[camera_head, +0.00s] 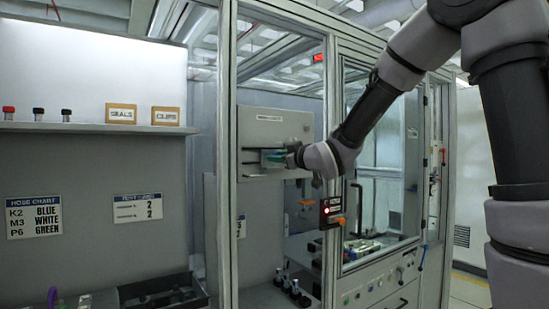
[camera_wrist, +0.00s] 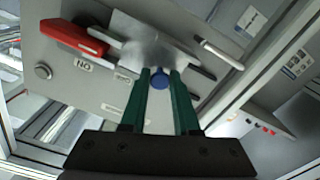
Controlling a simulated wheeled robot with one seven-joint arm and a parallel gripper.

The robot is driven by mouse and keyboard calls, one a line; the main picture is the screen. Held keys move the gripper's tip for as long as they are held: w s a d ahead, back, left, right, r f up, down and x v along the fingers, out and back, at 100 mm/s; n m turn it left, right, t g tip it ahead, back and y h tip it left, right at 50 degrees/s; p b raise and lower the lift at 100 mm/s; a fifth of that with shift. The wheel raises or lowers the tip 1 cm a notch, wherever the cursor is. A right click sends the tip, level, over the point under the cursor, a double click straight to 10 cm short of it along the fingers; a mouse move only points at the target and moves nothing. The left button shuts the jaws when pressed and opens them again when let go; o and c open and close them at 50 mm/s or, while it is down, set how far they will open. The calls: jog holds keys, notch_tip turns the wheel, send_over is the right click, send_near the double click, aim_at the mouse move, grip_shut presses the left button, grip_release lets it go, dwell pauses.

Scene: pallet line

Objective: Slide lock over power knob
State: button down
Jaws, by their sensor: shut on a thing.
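In the wrist view my gripper (camera_wrist: 160,73) has its green fingers shut on a small blue knob (camera_wrist: 159,80). The knob sits at a shiny metal plate (camera_wrist: 150,50), apparently the sliding lock, on a grey panel (camera_wrist: 60,105). A red handle (camera_wrist: 72,38), apparently the power knob, lies to the upper left of the plate, and a gap shows between plate and handle. An "ON" label (camera_wrist: 83,65) appears upside down beside it. In the head view my gripper (camera_head: 275,158) is at the front of a grey box (camera_head: 272,125); the red handle cannot be made out there.
A round silver button (camera_wrist: 43,72) and a white-tipped rod (camera_wrist: 220,52) are on the panel. The machine frame's upright (camera_head: 229,155) stands left of the arm in the head view. A small control box with a red light (camera_head: 331,212) hangs below the forearm.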

jog(key=shift+w+d, duration=0.1)
jog(key=shift+d, duration=0.15)
jog(key=c, duration=1)
grip_release()
jog(key=shift+o, duration=0.2)
jog(key=v, duration=1)
jog(key=shift+s+d, duration=0.3)
